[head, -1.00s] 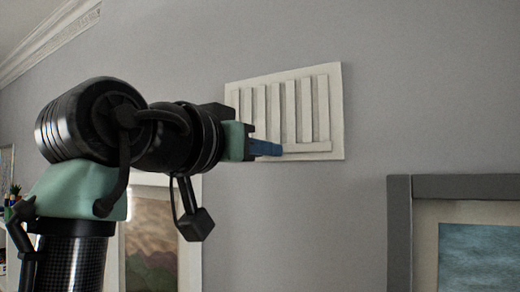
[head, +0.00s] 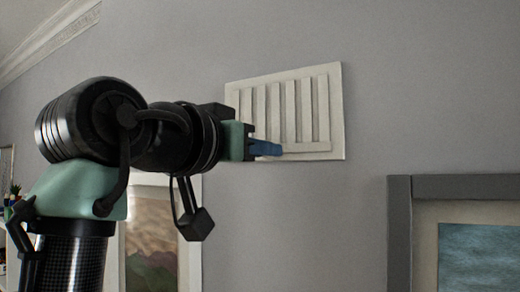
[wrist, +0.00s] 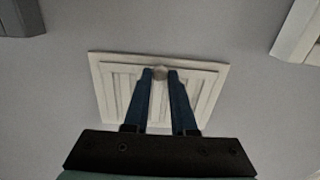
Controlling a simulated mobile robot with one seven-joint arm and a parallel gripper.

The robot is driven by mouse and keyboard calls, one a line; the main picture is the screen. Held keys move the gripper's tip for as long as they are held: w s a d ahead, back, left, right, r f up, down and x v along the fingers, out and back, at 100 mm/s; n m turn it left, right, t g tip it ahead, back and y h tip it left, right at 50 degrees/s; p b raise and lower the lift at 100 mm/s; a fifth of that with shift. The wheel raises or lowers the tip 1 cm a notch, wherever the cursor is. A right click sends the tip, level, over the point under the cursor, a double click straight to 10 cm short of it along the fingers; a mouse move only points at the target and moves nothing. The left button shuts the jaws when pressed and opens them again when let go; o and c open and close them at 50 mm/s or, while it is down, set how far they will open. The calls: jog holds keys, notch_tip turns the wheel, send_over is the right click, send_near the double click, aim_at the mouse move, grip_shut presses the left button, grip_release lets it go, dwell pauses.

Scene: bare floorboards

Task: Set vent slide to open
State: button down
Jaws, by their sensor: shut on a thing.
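The white vent (head: 337,112) is a slatted panel on the grey wall, with upright slats and a pale bar (head: 310,147) along its lower edge. My gripper (head: 270,149) reaches the vent's lower left part from the left, its blue fingers in front of the bar's left end. In the wrist view the vent (wrist: 213,68) lies ahead, and my gripper's fingers (wrist: 160,76) are closed on a small round slide knob (wrist: 160,72) at the vent's edge. The fingers hide the knob in the head view. The slats look parallel; I cannot tell how far the vent is open.
A grey-framed picture (head: 400,235) hangs at the lower right, and another framed picture (head: 150,240) is behind my arm at the lower left. The wall around the vent (head: 400,90) is bare.

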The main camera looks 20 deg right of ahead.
jog(key=shift+s+d+b, duration=0.55)
jog(key=shift+d, duration=0.1)
jog(key=c, duration=1)
grip_release()
jog(key=shift+c, duration=0.2)
jog(key=shift+o, duration=1.4)
jog(key=shift+s+d, duration=0.1)
jog(key=shift+s, duration=0.05)
jog(key=shift+s+a+f, duration=0.1)
jog(key=shift+a, duration=0.25)
jog(key=b+v, duration=0.7)
jog(key=v, duration=0.5)
jog(key=shift+s, duration=0.25)
